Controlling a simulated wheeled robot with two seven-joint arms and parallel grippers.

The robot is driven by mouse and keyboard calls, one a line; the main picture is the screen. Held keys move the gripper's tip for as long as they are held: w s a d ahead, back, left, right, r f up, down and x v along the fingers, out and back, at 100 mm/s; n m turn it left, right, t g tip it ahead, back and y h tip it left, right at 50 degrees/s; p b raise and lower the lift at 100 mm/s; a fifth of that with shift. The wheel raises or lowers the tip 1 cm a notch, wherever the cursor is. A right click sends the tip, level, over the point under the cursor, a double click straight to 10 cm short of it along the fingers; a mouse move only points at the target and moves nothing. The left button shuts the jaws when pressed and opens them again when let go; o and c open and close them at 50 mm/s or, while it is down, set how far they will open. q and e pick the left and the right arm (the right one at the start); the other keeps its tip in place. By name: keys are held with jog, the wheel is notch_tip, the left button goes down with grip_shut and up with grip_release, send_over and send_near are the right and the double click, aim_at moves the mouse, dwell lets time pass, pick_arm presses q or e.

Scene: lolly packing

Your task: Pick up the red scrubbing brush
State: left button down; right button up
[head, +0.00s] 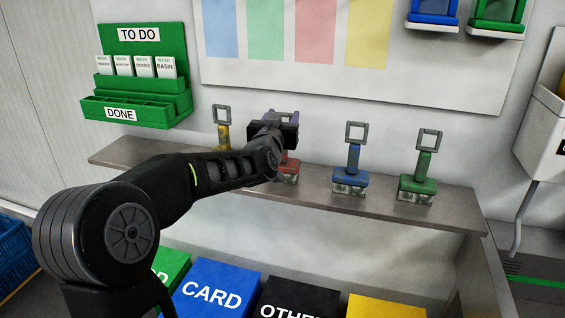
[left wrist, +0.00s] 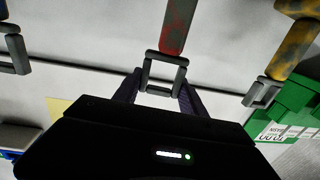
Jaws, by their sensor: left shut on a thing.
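The red scrubbing brush (head: 288,173) stands on the grey wall shelf, between the yellow and blue brushes. My arm hides much of it in the head view. My left gripper (head: 283,120) is at the top of this brush. In the left wrist view, the brush's red handle (left wrist: 176,28) ends in a grey square loop that lies between the dark fingers of the left gripper (left wrist: 160,88). The gripper is shut on that loop. The brush looks upright, and its base seems to be at shelf level. My right gripper is not in view.
On the shelf (head: 450,207) stand a yellow brush (head: 223,133), a blue brush (head: 350,180) and a green brush (head: 418,186). A green TO DO/DONE card rack (head: 140,88) hangs at upper left. Coloured bins, such as the blue CARD one (head: 213,285), sit below.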

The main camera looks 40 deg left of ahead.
pick_arm(q)
notch_tip(320, 180, up, 10)
jog(key=p, duration=0.3)
jog(key=shift+r, duration=0.1)
dwell(0.8)
